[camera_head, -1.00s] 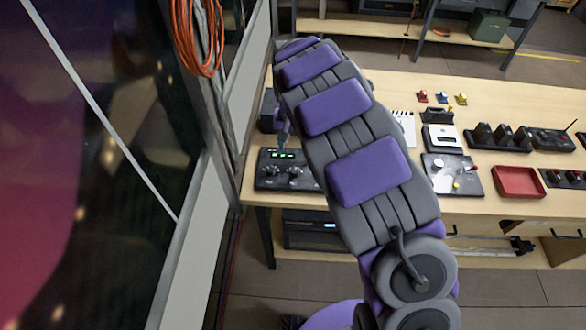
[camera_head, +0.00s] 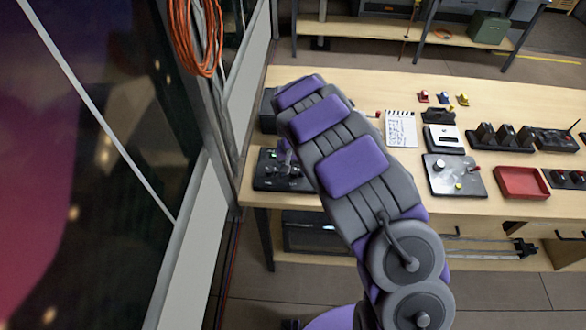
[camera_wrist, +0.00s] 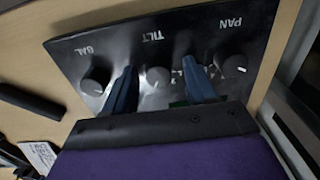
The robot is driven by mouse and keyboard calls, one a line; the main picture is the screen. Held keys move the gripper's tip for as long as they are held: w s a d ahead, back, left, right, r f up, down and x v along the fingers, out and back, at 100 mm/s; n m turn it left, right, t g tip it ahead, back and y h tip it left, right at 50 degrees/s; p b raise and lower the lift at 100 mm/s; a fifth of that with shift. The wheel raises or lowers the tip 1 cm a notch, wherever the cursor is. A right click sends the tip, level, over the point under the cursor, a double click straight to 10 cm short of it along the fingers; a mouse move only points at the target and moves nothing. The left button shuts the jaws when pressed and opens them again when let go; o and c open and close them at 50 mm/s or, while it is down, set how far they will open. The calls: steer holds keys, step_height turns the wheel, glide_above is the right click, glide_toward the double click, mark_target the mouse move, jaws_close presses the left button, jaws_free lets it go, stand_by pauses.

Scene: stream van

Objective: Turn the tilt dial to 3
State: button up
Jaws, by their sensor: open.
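The dark control panel (camera_head: 262,172) sits at the left end of the workbench, partly hidden by my arm. In the wrist view the panel (camera_wrist: 90,52) fills the upper part, with BAL, TILT and PAN labels. The tilt dial (camera_wrist: 158,77) is a dark round knob below the TILT label. The BAL dial (camera_wrist: 96,86) is to its left and the PAN dial (camera_wrist: 234,66) to its right. My gripper (camera_wrist: 158,63) is open, its two blue fingers on either side of the tilt dial with visible gaps. The dial numbers are not readable.
A notepad (camera_head: 400,128), a white-topped device (camera_head: 445,139), a grey panel with a red-tipped lever (camera_head: 453,176) and a red tray (camera_head: 522,182) lie right of my arm. A glass wall with an orange cable coil (camera_head: 195,38) borders the bench on the left.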

jaws_close()
stand_by(0.4)
steer(key=shift+r+n+p, duration=0.15)
steer(key=shift+n+p, duration=0.75)
steer(key=shift+n, duration=0.3)
steer(key=shift+n+p, duration=0.85)
steer(key=shift+n, duration=0.75)
